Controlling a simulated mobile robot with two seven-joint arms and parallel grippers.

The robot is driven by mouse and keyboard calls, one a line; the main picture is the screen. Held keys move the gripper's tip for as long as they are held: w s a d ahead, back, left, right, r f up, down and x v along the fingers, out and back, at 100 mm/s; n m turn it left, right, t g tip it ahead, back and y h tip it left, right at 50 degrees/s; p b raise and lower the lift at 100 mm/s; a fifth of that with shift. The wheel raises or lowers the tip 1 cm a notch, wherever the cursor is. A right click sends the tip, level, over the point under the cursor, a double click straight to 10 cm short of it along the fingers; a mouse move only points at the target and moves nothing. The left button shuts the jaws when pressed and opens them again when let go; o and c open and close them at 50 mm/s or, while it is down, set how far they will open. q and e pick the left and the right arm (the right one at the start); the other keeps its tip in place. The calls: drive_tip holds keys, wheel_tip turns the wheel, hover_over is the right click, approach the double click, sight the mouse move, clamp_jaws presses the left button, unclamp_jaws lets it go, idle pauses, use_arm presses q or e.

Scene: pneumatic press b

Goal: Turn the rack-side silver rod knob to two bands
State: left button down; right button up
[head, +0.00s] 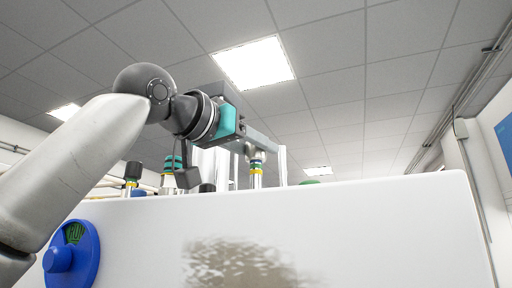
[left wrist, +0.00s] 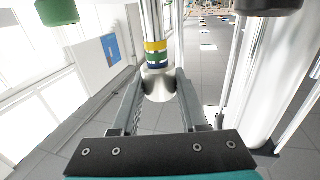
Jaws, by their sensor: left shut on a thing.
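The silver rod knob (left wrist: 158,86) sits between the fingers of my left gripper (left wrist: 155,90) in the left wrist view. Yellow, green and blue bands (left wrist: 156,55) circle its silver rod next to the knob. In the head view my left gripper (head: 262,149) reaches over the top of the white machine from the left, shut on the knob. The rod below it shows a yellow band (head: 256,172) there; the fingers largely hide the knob. My right gripper is in neither view.
The white machine housing (head: 390,225) fills the lower head view, with a blue dial (head: 72,255) on its front. A black-topped rod (head: 132,172) stands to the left of my gripper. A green cap (left wrist: 57,12) and a thick pale column (left wrist: 265,70) flank the rod in the wrist view.

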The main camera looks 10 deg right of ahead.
use_arm(q)
drive_tip(key=m+g+h, duration=0.2)
drive_tip(key=g, duration=0.1)
drive_tip(key=m+g+h, duration=0.2)
drive_tip(key=g, duration=0.1)
drive_tip(key=shift+r+m, duration=0.2)
drive_tip(key=shift+m, duration=0.2)
drive_tip(key=shift+s+r+m+g, duration=0.1)
drive_tip(key=shift+m+g, duration=0.3)
drive_tip(key=shift+g, duration=0.4)
drive_tip(key=c, duration=0.8)
unclamp_jaws()
drive_tip(key=o, duration=0.4)
drive_tip(key=shift+f, duration=0.2)
drive_tip(key=shift+c, duration=0.2)
drive_tip(key=v, duration=1.5)
drive_tip(key=shift+a+b, duration=0.2)
drive_tip(key=shift+b, duration=0.25)
drive_tip(key=shift+f, duration=0.1)
